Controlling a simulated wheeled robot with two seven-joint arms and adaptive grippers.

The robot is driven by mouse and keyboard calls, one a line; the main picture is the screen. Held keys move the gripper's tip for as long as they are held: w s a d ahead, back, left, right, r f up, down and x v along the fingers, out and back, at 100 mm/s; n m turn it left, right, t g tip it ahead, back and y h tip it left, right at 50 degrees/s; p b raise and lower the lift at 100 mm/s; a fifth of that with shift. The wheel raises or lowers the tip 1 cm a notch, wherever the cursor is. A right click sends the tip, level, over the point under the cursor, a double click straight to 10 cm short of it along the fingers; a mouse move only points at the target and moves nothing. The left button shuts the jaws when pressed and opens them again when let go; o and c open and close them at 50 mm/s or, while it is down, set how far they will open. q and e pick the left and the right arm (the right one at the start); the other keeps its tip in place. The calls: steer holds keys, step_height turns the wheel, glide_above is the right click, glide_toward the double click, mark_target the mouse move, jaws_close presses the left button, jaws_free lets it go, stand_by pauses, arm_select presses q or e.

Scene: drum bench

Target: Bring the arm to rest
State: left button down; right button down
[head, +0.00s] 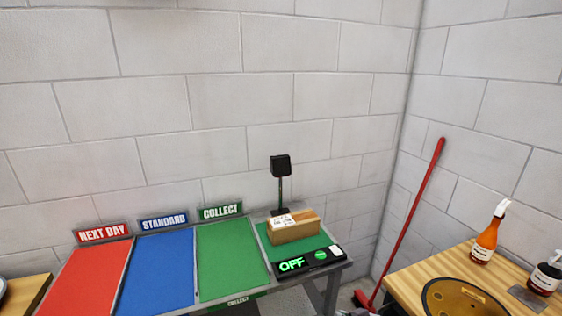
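Neither of my grippers and no part of my arms shows in the head view. A brown box (293,231) with a white label on top sits on the green pad at the right end of the bench (335,281).
Red (86,280), blue (158,272) and green (232,258) lanes lie empty, signed NEXT DAY, STANDARD and COLLECT. A black device on a post (280,166) stands behind the box. A wooden table (419,276) at right holds bottles (486,240). A red broom (412,215) leans in the corner.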

steer(key=s+d+m+g+h, duration=0.1)
steer(key=s+d+g+h, duration=0.1)
steer(key=s, duration=0.7)
steer(key=s+d+m+g+h, duration=0.1)
steer(key=s+d+g, duration=0.15)
steer(key=s, duration=0.55)
step_height(320, 180, down, 34)
steer(key=s+r+g, duration=0.1)
steer(key=s+g, duration=0.1)
steer(key=s, duration=0.1)
steer(key=s+d+f, duration=0.1)
steer(key=s+f, duration=0.9)
steer(key=s, duration=0.1)
steer(key=s+d+f, duration=0.2)
steer(key=s+f, duration=0.8)
steer(key=s, duration=0.1)
steer(key=shift+d+f+g, duration=0.25)
steer(key=shift+g, duration=0.2)
